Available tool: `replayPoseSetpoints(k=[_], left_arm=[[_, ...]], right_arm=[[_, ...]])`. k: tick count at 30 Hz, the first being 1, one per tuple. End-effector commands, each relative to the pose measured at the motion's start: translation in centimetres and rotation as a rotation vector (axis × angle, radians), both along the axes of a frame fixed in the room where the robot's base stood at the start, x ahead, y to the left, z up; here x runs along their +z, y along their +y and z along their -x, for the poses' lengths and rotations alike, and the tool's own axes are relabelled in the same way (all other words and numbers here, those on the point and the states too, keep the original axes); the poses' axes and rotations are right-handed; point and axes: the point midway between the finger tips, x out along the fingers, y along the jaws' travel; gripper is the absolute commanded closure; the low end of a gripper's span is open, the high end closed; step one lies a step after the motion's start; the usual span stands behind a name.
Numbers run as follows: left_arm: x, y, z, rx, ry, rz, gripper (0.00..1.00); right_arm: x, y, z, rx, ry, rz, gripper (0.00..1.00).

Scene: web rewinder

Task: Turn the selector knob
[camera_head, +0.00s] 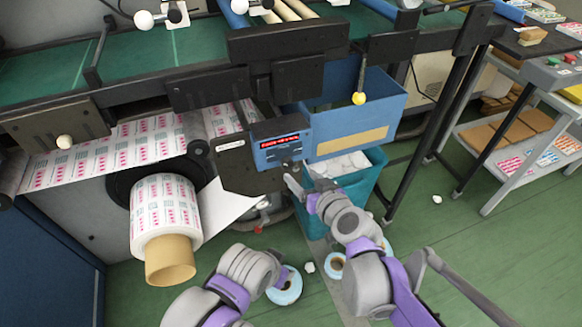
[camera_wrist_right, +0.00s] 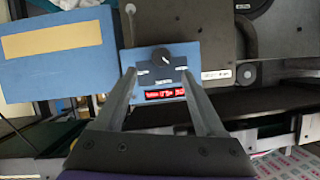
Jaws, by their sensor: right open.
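The selector knob (camera_wrist_right: 162,57) is a dark round knob with a light pointer mark, on the blue control panel (camera_wrist_right: 142,54) with a red lit display (camera_wrist_right: 165,94). In the head view the panel (camera_head: 268,157) hangs under the machine frame, and the knob cannot be made out near my gripper. My right gripper (camera_head: 290,172) is at the panel's lower edge. In the wrist view its two fingers (camera_wrist_right: 159,73) are apart, one on each side of the knob, with nothing between them. I cannot tell whether they touch the panel.
A printed roll (camera_head: 165,215) on a cardboard core sticks out left of the panel. A blue box (camera_head: 375,110) with a tan label is right of it, above a teal bin (camera_head: 362,185). Small rolls (camera_head: 285,290) lie on the green floor. A shelf cart (camera_head: 520,165) stands right.

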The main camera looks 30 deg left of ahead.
Motion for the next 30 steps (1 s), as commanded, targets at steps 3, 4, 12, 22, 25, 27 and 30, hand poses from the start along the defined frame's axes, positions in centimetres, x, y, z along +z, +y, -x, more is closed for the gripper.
replayPoseSetpoints(k=[3, 4, 12, 22, 25, 27, 30], left_arm=[[-0.2, 0.0, 0.0, 0.0, 0.001, 0.0, 0.5], [-0.3, 0.0, 0.0, 0.0, 0.001, 0.0, 0.5], [-0.4, 0.0, 0.1, 0.0, 0.001, 0.0, 0.5], [-0.4, 0.0, 0.0, 0.0, 0.001, 0.0, 0.5], [-0.4, 0.0, 0.0, 0.0, 0.001, 0.0, 0.5], [-0.4, 0.0, 0.0, 0.0, 0.001, 0.0, 0.5], [-0.4, 0.0, 0.0, 0.0, 0.001, 0.0, 0.5]], right_arm=[[-0.9, 1.9, -1.3, 0.002, 0.001, 0.0, 0.28], [-1.2, 2.3, -1.6, 0.002, 0.0, 0.001, 0.28], [-2.6, 5.2, -3.8, 0.0, 0.002, -0.001, 0.28], [-3.0, 6.0, -4.3, 0.0, 0.001, 0.0, 0.28], [-3.0, 5.9, -4.3, 0.0, 0.001, 0.0, 0.28], [-3.0, 5.9, -4.3, 0.0, 0.001, 0.0, 0.41], [-3.0, 5.9, -4.3, 0.0, 0.001, 0.0, 0.59]])
